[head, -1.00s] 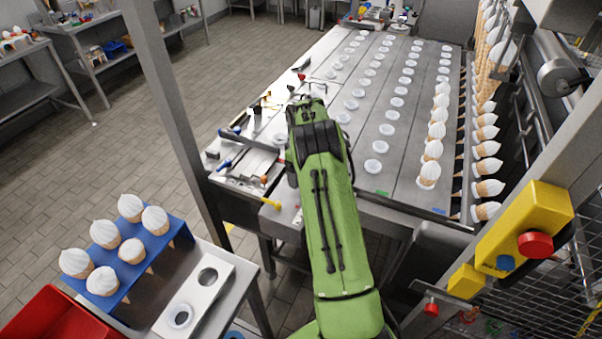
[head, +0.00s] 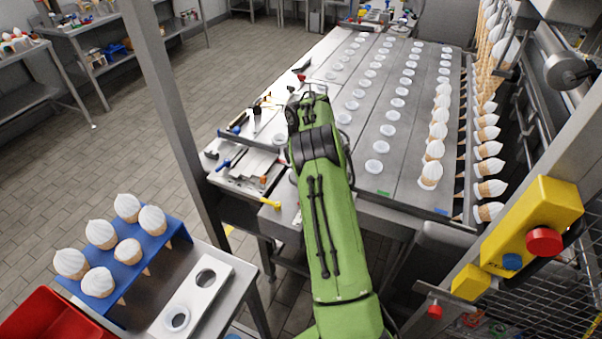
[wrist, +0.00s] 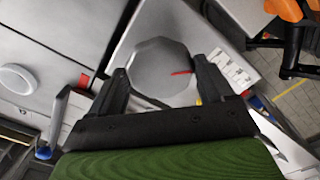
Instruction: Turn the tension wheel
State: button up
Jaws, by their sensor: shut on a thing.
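The tension wheel (wrist: 158,55) shows in the wrist view as a grey, many-sided knob with a red line on its face, pointing right. My gripper (wrist: 161,70) has one dark finger on each side of it and is shut on it.
Tools, including a yellow-ended one (head: 270,203), lie left of my arm on the table (head: 400,205). Rows of white discs and cones fill its right side. A post (head: 170,110) stands left. A blue cone rack (head: 178,235) and red bin (head: 45,318) are at lower left.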

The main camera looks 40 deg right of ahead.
jog(key=n, duration=0.3)
jog(key=shift+n, duration=0.4)
jog(key=shift+n+b, duration=0.45)
jog(key=shift+n, duration=1.35)
jog(key=o, duration=0.9)
jog(key=shift+o, duration=0.2)
jog(key=shift+r, duration=0.1)
notch_tip(320, 180, up, 16)
jog(key=p, duration=0.6)
jog(key=shift+f, duration=0.2)
